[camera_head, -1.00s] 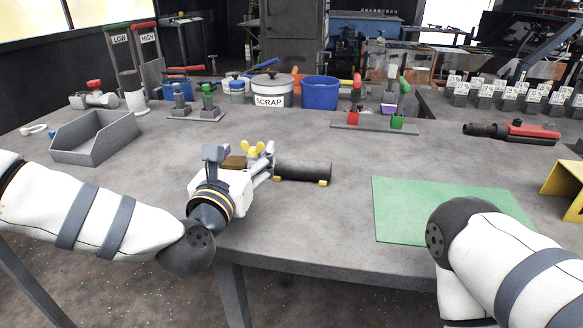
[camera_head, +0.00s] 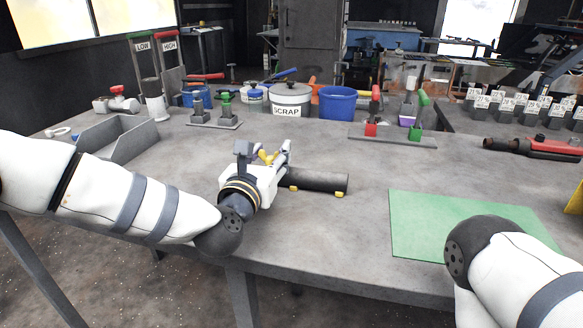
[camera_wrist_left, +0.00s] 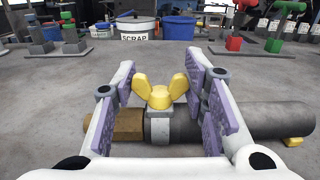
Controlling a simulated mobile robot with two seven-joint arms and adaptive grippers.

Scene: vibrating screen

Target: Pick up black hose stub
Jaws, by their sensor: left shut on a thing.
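The black hose stub (camera_head: 322,181) lies across the grey table, and yellow feet show under its right part. In the left wrist view the dark hose (camera_wrist_left: 262,119) runs right from a grey clamp band, with a brass fitting (camera_wrist_left: 128,124) on its left. A yellow wing nut (camera_wrist_left: 159,96) stands up on the clamp. My left gripper (camera_head: 272,157) is over this left end. Whether the hose touches the table under the gripper is hidden. My right gripper is out of view; only its arm shows.
A green mat (camera_head: 425,230) lies to the right. A grey open tray (camera_head: 118,140) stands at the left. The SCRAP pot (camera_head: 290,101), a blue bucket (camera_head: 337,103) and a stand with red and green handles (camera_head: 392,134) are behind. Bare table surrounds the hose.

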